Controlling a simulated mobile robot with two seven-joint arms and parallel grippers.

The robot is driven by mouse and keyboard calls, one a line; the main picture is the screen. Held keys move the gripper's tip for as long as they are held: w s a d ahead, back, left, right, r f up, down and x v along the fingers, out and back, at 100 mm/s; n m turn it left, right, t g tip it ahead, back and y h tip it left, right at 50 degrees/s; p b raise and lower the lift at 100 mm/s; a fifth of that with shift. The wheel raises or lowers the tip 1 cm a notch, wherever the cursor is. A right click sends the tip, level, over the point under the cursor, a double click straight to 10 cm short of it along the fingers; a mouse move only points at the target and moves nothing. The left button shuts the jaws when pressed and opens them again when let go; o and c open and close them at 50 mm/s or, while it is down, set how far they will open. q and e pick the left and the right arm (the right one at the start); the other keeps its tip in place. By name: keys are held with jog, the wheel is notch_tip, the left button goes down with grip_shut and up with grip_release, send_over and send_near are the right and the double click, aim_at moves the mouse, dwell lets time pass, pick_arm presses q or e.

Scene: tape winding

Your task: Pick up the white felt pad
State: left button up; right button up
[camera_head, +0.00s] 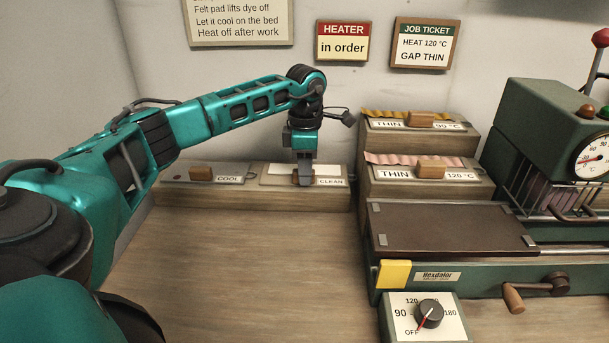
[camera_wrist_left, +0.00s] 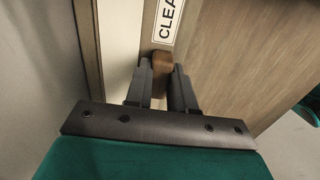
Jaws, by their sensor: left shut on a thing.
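The white felt pad (camera_head: 277,170) lies flat on the wooden block marked CLEAN, against the back wall. It also shows as a white strip in the left wrist view (camera_wrist_left: 120,38). My left gripper (camera_head: 305,183) points down at the pad's place and is shut on a small brown wooden grip (camera_wrist_left: 162,60) next to the CLEAN label. In the head view my fingers hide most of that grip. The pad appears to be still at the block's top. My right gripper is not in view.
A similar wooden grip (camera_head: 201,174) sits at the COOL label on the left. Stepped blocks with THIN tapes (camera_head: 408,162) stand to the right, beside a dark bed plate (camera_head: 450,229) and a green machine (camera_head: 548,130). The front tabletop (camera_head: 250,260) is clear.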

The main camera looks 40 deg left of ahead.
pick_arm(q)
grip_shut()
jog(key=shift+r, duration=0.1)
notch_tip(320, 180, up, 20)
jog(key=p, duration=0.3)
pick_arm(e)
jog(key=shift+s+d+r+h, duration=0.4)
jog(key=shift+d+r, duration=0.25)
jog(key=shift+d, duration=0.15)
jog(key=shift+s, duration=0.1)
